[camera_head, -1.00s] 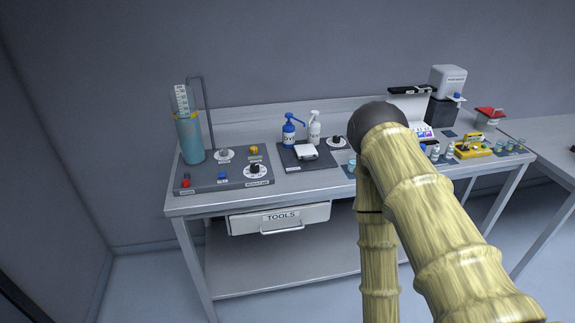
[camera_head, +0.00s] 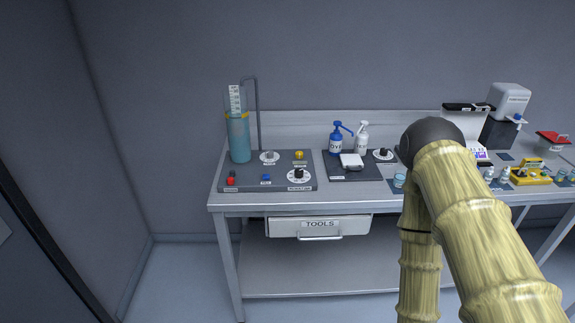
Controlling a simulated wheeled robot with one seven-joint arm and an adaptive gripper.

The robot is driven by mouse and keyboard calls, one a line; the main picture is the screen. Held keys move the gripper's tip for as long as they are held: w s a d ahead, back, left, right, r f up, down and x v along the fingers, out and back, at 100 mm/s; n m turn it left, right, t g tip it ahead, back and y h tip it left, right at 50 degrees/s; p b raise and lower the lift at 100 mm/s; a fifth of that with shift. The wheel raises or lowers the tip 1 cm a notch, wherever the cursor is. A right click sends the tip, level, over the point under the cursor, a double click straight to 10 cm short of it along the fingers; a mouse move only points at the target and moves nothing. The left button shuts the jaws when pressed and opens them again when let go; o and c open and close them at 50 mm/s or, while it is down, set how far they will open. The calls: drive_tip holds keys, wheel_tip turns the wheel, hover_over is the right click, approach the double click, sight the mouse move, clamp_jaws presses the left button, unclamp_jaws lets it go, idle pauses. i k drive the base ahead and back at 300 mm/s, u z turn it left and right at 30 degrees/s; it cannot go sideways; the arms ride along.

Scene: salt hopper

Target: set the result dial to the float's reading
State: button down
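A tall cylinder of teal liquid (camera_head: 238,142) stands at the back left of a dark panel on the bench. A white float scale (camera_head: 235,98) with dark marks rises from its top, beside a yellow ring; its numbers are too small to read. The result dial (camera_head: 298,175), a white disc with a black knob, is at the panel's front right. Its label and pointer are too small to read surely. A second dial (camera_head: 269,157) with a grey knob sits behind it. My bamboo-like arm fills the right side; my gripper is not in view.
The panel also has a red button (camera_head: 231,181), a blue button (camera_head: 265,178) and a yellow knob (camera_head: 299,155). Right of it are a blue dye bottle (camera_head: 337,139), a white bottle (camera_head: 362,138) and another dial (camera_head: 383,154). A TOOLS drawer (camera_head: 320,227) hangs below. Floor at left is clear.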

sight(298, 174)
drive_tip(key=u, duration=1.55)
drive_tip(key=i, duration=0.75)
drive_tip(key=z, duration=1.25)
